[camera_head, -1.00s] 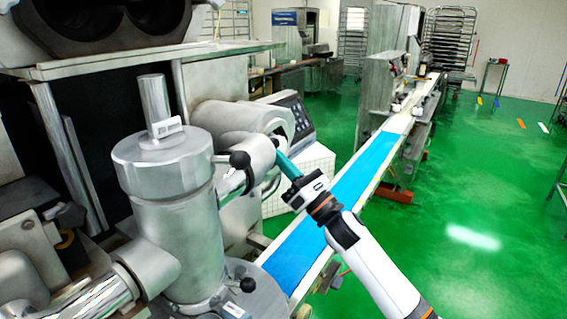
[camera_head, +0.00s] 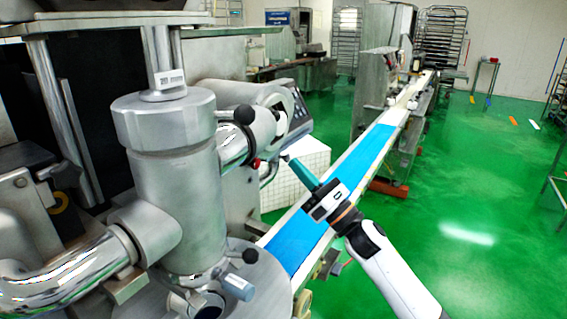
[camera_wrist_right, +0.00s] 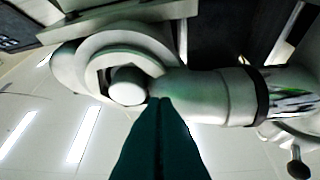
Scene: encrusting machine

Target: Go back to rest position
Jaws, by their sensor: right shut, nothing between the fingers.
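My right gripper (camera_head: 295,163) comes in from the lower right in the head view, with its teal fingers pointing up and left toward the encrusting machine (camera_head: 165,150). The fingers are closed together and empty. In the right wrist view the teal fingers (camera_wrist_right: 160,105) press together, with the machine's round metal housing and pipe (camera_wrist_right: 205,88) behind them. My left gripper is not in view.
A blue conveyor belt (camera_head: 345,185) runs from below my right arm to the back. A white tiled box (camera_head: 297,172) stands beside the machine. A control panel (camera_head: 297,108) sits above it. Green floor (camera_head: 480,190) on the right is open. Racks (camera_head: 440,45) stand at the back.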

